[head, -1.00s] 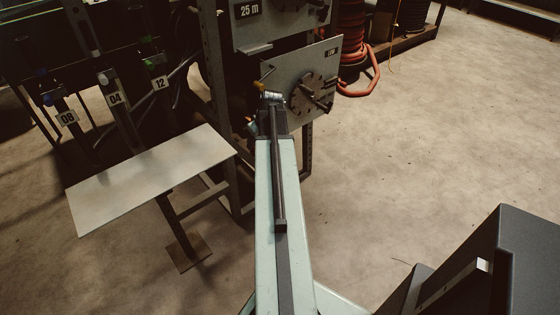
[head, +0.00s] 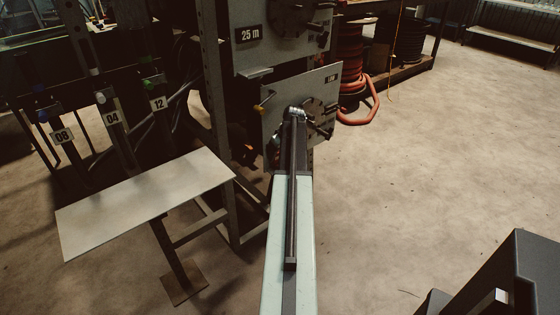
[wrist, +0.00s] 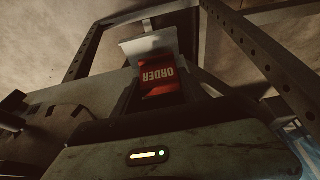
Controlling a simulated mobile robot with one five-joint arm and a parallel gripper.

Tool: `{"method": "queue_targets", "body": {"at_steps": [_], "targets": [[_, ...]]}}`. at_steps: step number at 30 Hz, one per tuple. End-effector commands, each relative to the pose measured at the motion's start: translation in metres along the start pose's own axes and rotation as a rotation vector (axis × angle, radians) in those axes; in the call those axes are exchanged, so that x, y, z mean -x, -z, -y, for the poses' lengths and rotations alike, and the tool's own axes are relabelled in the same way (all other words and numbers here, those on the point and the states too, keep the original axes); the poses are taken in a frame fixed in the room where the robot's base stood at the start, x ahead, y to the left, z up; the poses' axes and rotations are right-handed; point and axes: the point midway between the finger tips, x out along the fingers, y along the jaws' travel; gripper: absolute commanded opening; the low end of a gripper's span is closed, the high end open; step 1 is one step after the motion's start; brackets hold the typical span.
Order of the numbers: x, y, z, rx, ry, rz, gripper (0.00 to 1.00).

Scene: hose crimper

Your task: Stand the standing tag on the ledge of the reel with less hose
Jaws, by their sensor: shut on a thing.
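A red tag (wrist: 158,76) with the word ORDER, upside down in the picture, sits between the dark fingers of my gripper (wrist: 162,88) in the wrist view. My gripper is shut on it. A pale bent plate (wrist: 148,45), which looks like a ledge, shows just beyond the tag; I cannot tell whether they touch. In the head view my arm's tip is in front of the lower reel panel (head: 275,122), and hides the tag. The upper reel panel (head: 250,58) is labelled 25 m and has a small ledge (head: 255,75). The lower panel's label is unreadable, and both hose amounts are hidden.
A pale tabletop (head: 145,200) stands left of the reel frame (head: 212,100). Tags numbered 08, 04 and 12 (head: 158,104) hang behind it. A red hose coil (head: 350,60) is at the back right.

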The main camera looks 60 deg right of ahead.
Motion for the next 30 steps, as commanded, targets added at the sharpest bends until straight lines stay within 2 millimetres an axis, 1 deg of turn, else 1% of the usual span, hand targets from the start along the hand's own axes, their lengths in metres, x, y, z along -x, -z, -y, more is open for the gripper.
{"method": "queue_targets", "body": {"at_steps": [1,3,8,15,22,26,27,29,30], "targets": [[-0.001,0.001,-0.005,-0.001,0.000,0.000,0.06],[-0.002,0.002,-0.008,0.000,0.000,0.000,0.06],[-0.004,0.000,-0.009,0.000,0.000,0.000,0.06],[-0.038,-0.014,-0.009,0.000,0.000,0.000,0.06],[-0.034,-0.013,-0.009,-0.001,0.000,0.000,0.06],[-0.038,-0.014,-0.009,-0.001,0.000,0.000,0.06],[-0.038,-0.014,-0.009,-0.001,0.000,0.000,0.53],[-0.037,-0.014,-0.009,-0.001,0.000,0.000,0.70],[-0.037,-0.014,-0.009,-0.001,0.000,0.000,0.72]]}}
